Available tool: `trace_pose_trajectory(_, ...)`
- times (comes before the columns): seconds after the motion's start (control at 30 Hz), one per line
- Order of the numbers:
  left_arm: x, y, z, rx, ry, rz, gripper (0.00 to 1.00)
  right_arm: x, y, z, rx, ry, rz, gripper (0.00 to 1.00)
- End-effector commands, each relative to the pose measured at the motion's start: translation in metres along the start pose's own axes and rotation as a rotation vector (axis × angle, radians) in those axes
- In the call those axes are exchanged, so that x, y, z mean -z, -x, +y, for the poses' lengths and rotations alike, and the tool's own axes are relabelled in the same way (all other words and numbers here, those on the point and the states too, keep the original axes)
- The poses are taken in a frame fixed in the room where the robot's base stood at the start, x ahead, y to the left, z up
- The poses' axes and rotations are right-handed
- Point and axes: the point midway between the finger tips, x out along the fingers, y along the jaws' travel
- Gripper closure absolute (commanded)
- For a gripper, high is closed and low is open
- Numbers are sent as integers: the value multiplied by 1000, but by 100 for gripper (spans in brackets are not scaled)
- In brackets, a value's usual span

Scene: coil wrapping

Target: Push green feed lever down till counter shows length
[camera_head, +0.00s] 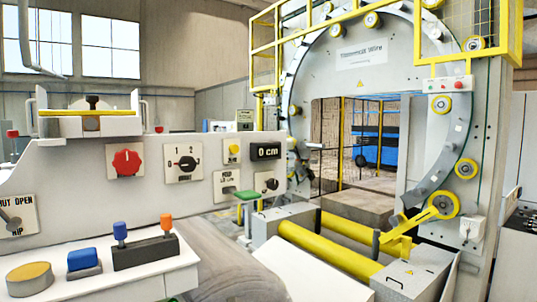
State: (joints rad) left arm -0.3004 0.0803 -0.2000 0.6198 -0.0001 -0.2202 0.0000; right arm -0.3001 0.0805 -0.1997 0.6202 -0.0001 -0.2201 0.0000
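The counter (265,152) is a black display on the grey control panel, and it reads "0 cm". Neither of my grippers is in view, so nothing is seen touching the lever.
The control panel (75,165) carries a red knob (126,162) and dials. Blue (120,232) and orange (166,224) levers stand on the front ledge. Yellow rollers (325,250) and the large wrapping ring (300,62) are at right.

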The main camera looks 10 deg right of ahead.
Motion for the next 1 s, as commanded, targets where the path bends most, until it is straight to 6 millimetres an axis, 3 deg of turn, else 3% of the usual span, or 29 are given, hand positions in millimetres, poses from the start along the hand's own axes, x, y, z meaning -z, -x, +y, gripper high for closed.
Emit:
trace_pose_trajectory(0.23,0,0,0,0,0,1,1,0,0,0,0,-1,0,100)
trace_pose_trajectory(0.27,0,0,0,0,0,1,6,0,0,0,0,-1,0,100)
trace_pose_trajectory(0.7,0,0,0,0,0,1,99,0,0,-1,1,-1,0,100)
trace_pose_trajectory(1.0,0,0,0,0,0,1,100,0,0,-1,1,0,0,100)
